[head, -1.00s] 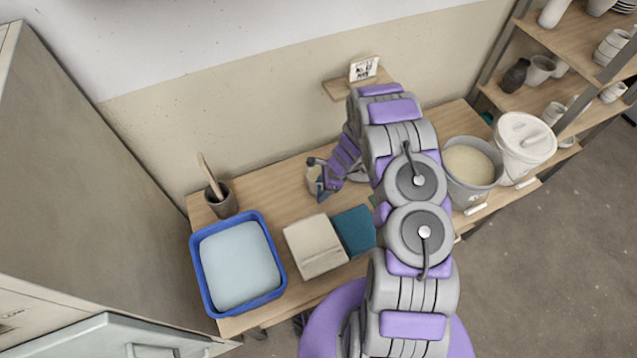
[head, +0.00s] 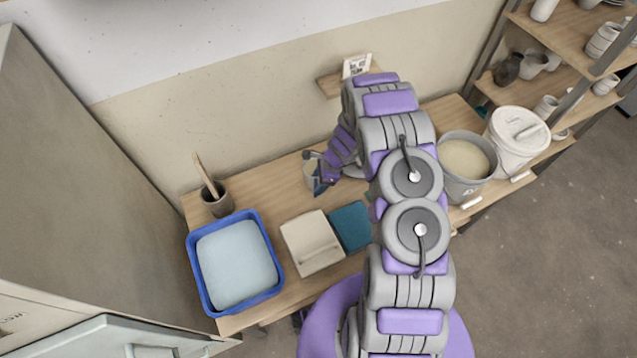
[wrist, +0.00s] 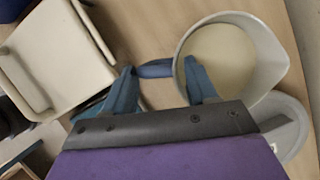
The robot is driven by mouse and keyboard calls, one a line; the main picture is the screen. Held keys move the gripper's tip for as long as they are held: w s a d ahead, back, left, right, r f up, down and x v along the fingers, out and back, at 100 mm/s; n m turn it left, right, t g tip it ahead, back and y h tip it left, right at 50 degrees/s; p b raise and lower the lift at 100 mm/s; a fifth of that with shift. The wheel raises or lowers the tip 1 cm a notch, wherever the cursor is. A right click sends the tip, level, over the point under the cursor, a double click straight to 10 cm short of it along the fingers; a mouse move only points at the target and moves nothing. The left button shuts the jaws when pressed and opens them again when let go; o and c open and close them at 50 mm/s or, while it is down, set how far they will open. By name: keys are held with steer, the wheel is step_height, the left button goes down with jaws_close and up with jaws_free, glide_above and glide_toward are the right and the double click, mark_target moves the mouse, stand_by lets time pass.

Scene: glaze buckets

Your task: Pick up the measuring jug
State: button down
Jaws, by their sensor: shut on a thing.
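The measuring jug (wrist: 273,58) is a pale, round, open vessel with a pouring lip, seen from above in the wrist view. A blue bar that looks like its handle (wrist: 155,68) lies between my gripper's (wrist: 160,88) blue-teal fingers, which are shut on it. In the head view the jug (head: 309,174) is small and partly hidden by my gripper (head: 322,172), near the back of the wooden table (head: 272,190). I cannot tell whether the jug is off the table.
A grey round piece (wrist: 290,140) lies close to the jug. Buckets (head: 466,163) stand right; a small shelf (head: 330,84) is behind.

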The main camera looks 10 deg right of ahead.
step_height(320, 180, up, 8)
steer(key=p, duration=0.1)
steer(key=shift+f, duration=0.2)
stand_by(0.5)
steer(key=shift+w, duration=0.1)
stand_by(0.9)
steer(key=shift+r, duration=0.15)
stand_by(0.6)
steer(key=shift+w+a+r+n, duration=0.2)
steer(key=shift+a+r+n, duration=0.15)
steer(key=shift+n, duration=0.25)
step_height(320, 180, up, 19)
steer(key=s+n+g+h+b, duration=0.2)
steer(key=n+g+h, duration=0.2)
steer(key=n, duration=1.4)
steer(key=shift+r+n+g+h, duration=0.2)
steer(key=shift+n+g+h, duration=0.1)
steer(key=shift+g, duration=0.3)
steer(key=shift+a, duration=0.15)
